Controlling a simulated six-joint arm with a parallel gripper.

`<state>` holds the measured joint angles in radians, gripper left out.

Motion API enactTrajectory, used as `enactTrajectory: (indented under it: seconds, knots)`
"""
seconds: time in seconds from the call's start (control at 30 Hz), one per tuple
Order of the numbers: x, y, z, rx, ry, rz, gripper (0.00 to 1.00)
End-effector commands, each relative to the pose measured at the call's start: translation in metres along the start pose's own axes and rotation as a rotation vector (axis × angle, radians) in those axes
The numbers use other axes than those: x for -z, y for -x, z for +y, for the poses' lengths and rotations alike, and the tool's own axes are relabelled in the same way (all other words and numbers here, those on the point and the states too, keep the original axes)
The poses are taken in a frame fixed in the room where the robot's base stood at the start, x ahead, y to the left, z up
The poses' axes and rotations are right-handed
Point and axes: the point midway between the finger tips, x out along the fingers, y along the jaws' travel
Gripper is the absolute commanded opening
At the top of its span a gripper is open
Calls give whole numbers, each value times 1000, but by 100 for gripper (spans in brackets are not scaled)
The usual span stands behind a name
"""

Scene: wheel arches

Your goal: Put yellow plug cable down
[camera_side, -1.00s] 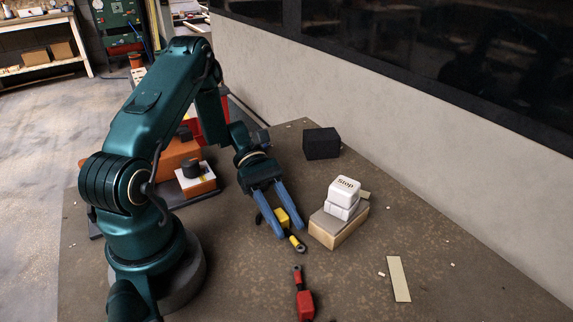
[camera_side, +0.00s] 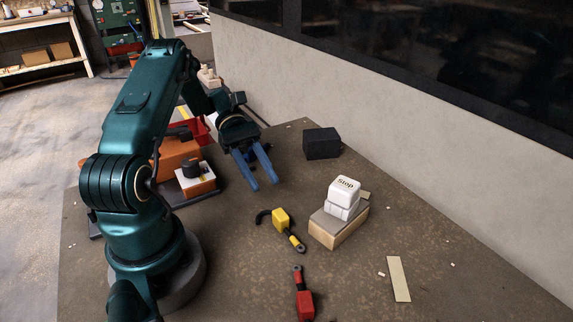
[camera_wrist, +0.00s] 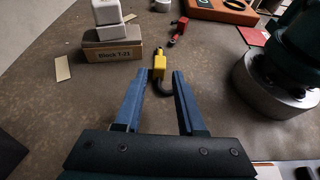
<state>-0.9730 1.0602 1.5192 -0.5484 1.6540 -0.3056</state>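The yellow plug cable (camera_side: 281,219) lies on the brown table, with a yellow block body, a short dark cable curving to one side and a metal-ended tip. It also shows in the wrist view (camera_wrist: 159,68), beyond the fingertips and between their lines. My gripper (camera_side: 262,185) is open and empty, above the table and apart from the plug, on the far side of it. Its two blue fingers also show in the wrist view (camera_wrist: 163,76).
A red plug (camera_side: 304,303) lies nearer the camera. A white Stop cube (camera_side: 344,190) sits on a stacked block (camera_side: 338,229) right of the yellow plug. A black block (camera_side: 321,143) stands at the back. An orange unit (camera_side: 178,155) is at left. Table front is mostly clear.

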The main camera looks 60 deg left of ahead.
Motion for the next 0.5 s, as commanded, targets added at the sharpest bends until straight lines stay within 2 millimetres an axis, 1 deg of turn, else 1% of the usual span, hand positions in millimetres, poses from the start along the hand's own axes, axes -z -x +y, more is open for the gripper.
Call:
enactTrajectory:
  seconds: [0.03,0.13,0.33,0.47,0.5]
  knots:
    - [1,5,0,-2,0,1,39]
    - [0,13,0,-2,1,1,39]
    - [-4,18,0,15,-14,23,39]
    - [-20,12,3,78,-84,124,39]
    - [-27,9,3,107,-121,172,39]
